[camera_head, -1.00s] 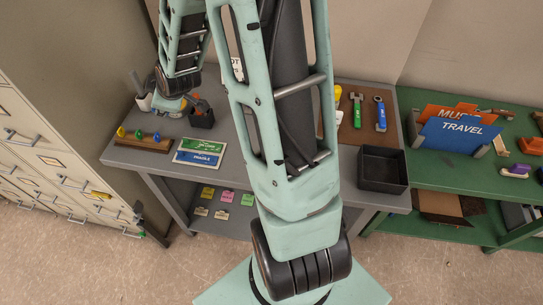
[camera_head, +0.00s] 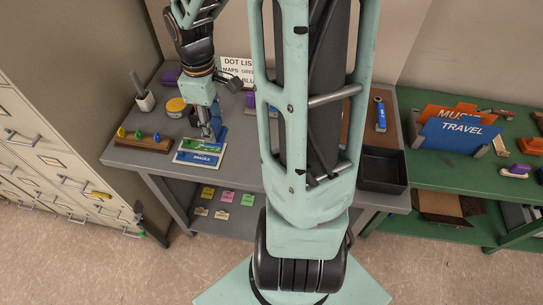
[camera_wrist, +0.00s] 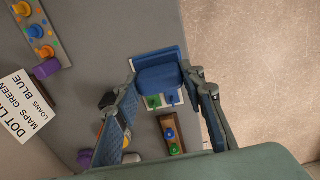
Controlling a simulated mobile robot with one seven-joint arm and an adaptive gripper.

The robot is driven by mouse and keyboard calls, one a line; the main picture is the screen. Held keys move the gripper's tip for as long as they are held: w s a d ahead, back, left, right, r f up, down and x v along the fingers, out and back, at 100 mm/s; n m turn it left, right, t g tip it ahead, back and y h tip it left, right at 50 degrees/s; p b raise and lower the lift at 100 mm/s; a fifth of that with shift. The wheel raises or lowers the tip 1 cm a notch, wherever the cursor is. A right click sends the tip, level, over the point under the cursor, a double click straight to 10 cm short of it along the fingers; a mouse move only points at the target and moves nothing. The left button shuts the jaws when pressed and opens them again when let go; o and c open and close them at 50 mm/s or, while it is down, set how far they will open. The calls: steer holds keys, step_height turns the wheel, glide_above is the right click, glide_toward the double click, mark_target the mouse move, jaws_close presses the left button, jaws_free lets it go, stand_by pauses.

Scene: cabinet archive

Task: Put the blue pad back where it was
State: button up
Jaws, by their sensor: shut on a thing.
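My gripper (camera_head: 210,134) is shut on the blue pad (camera_head: 218,124), low over the left part of the grey table. In the wrist view the blue pad (camera_wrist: 158,72) sits between the two fingertips. Below it lies a white-edged card (camera_head: 199,152) with a green and a blue strip, partly covered by my gripper. Whether the pad touches the card or the table cannot be told.
A wooden block (camera_head: 144,142) with coloured knobs stands left of the card. A pen cup (camera_head: 145,101), a yellow-lidded tub (camera_head: 176,107) and a sign (camera_head: 236,70) stand behind. A black tray (camera_head: 382,170) is at the right.

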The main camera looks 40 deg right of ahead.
steer(key=s+d+f, duration=0.2)
steer(key=d+f, duration=0.1)
steer(key=d, duration=0.1)
steer(key=s+d+f+p, duration=0.1)
steer(key=s+d+f, duration=0.1)
steer(key=d+f, duration=0.1)
steer(key=s+d+f, duration=0.2)
steer(key=d+f, duration=0.1)
steer(key=d, duration=0.2)
steer(key=shift+s+d, duration=0.15)
steer(key=shift+s, duration=0.2)
steer(key=shift+s+d+f, duration=0.1)
steer(key=shift+d+f, duration=0.05)
steer(key=shift+f, duration=0.8)
steer(key=shift+s+d+f, duration=0.1)
steer(key=shift+d+f, duration=0.05)
steer(key=shift+f, duration=0.75)
steer(key=shift+f+b, duration=0.2)
steer(key=shift+b, duration=0.1)
steer(key=o, duration=1.1)
steer(key=shift+r, duration=0.1)
